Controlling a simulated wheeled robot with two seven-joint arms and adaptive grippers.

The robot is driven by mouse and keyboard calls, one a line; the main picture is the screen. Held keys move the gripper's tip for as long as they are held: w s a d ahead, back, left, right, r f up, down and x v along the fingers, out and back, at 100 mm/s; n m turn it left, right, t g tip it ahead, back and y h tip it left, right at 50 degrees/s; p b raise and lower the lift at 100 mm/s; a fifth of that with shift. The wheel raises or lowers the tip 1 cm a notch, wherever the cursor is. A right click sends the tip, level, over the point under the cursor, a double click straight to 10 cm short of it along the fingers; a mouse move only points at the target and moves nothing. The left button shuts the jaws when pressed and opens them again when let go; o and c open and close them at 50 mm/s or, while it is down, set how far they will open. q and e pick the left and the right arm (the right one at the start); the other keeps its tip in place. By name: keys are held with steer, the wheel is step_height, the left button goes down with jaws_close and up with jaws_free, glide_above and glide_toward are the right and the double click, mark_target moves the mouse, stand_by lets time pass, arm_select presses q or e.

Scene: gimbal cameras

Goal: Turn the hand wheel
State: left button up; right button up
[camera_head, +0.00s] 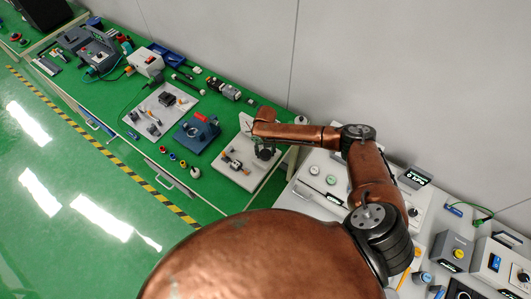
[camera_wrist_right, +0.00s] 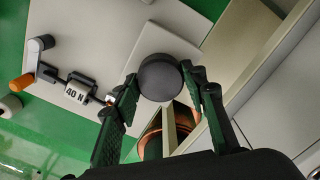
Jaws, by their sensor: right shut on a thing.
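A dark round wheel (camera_wrist_right: 160,77) stands over a light grey base plate (camera_wrist_right: 95,45) in the right wrist view. I take it to be the hand wheel; it shows as a dark disc (camera_head: 264,154) in the head view. My right gripper (camera_wrist_right: 159,80) has one finger on each side of the wheel's rim and is shut on it. In the head view my right arm reaches over the plate from the right, and the gripper (camera_head: 263,141) is partly hidden by its wrist. My left gripper is in neither view.
A crank with an orange handle (camera_wrist_right: 20,82) and a block marked 40 N (camera_wrist_right: 76,94) sit on the same plate. A blue vise (camera_head: 197,132) stands to the left on the green bench. A white bench with instruments (camera_head: 323,180) adjoins on the right.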

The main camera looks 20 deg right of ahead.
mark_target(266, 153)
steer(key=shift+n, duration=0.8)
steer(key=o, duration=1.2)
steer(key=shift+c, duration=0.2)
step_height(266, 153, up, 12)
